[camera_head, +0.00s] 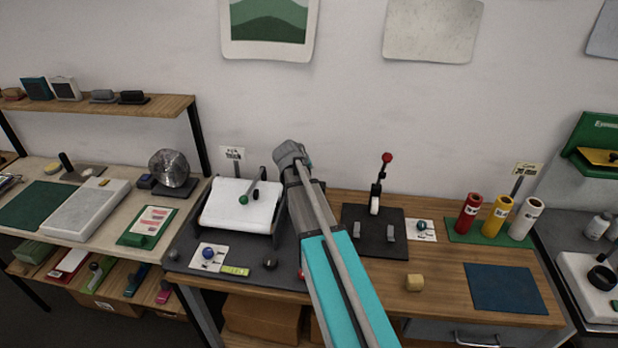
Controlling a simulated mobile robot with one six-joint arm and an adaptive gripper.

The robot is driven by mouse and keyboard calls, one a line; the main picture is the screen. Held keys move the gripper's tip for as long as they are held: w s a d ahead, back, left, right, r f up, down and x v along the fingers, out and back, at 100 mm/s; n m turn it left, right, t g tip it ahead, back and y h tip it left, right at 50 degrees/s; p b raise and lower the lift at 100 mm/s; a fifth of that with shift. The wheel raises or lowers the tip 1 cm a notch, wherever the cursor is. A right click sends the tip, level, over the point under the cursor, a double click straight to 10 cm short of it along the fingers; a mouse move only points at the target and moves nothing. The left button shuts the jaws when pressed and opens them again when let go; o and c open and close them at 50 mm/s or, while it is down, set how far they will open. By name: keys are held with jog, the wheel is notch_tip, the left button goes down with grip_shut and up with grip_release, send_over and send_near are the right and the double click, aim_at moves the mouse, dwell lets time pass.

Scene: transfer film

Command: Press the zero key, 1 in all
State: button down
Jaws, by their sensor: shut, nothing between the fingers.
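No key with a readable zero shows, and I cannot tell which control is the zero key. A white card with a round blue button (208,253) lies at the front left of the dark mat. A dark round knob (270,263) sits to its right, and a small red piece (301,274) is partly hidden by my arm. Another card with a round blue-green button (421,226) lies right of the lever press. My arm rises through the middle of the view, and its grey end section is above the bench. I cannot make out my gripper's fingers.
A white-topped device (238,212) with a green-knobbed lever stands left of my arm. A red-knobbed lever press (375,225) stands to its right. Red, yellow and white rolls stand on a green mat (460,235).

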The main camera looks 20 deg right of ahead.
jog(key=shift+r+p, duration=0.6)
jog(key=shift+r, duration=0.25)
jog(key=shift+a+f, duration=0.1)
jog(key=s+a+f+g+y+b, duration=0.2)
jog(key=s+a+f, duration=0.2)
jog(key=s+a, duration=0.3)
jog(key=s+a+f+n+g+y+b, duration=0.1)
jog(key=s+a+f+y+b, duration=0.1)
jog(key=s+a+f, duration=0.3)
jog(key=s+a+f+g+y+b, duration=0.2)
jog(key=s+a+f+y+b, duration=0.1)
jog(key=s+a, duration=0.7)
jog(key=s+f+b, duration=0.1)
jog(key=s, duration=0.2)
jog(key=shift+s+a+f+g, duration=0.2)
jog(key=shift+s+f+g, duration=0.1)
jog(key=shift+f, duration=0.1)
jog(key=shift+w+d, duration=0.1)
jog(key=shift+d, duration=0.25)
dwell(0.4)
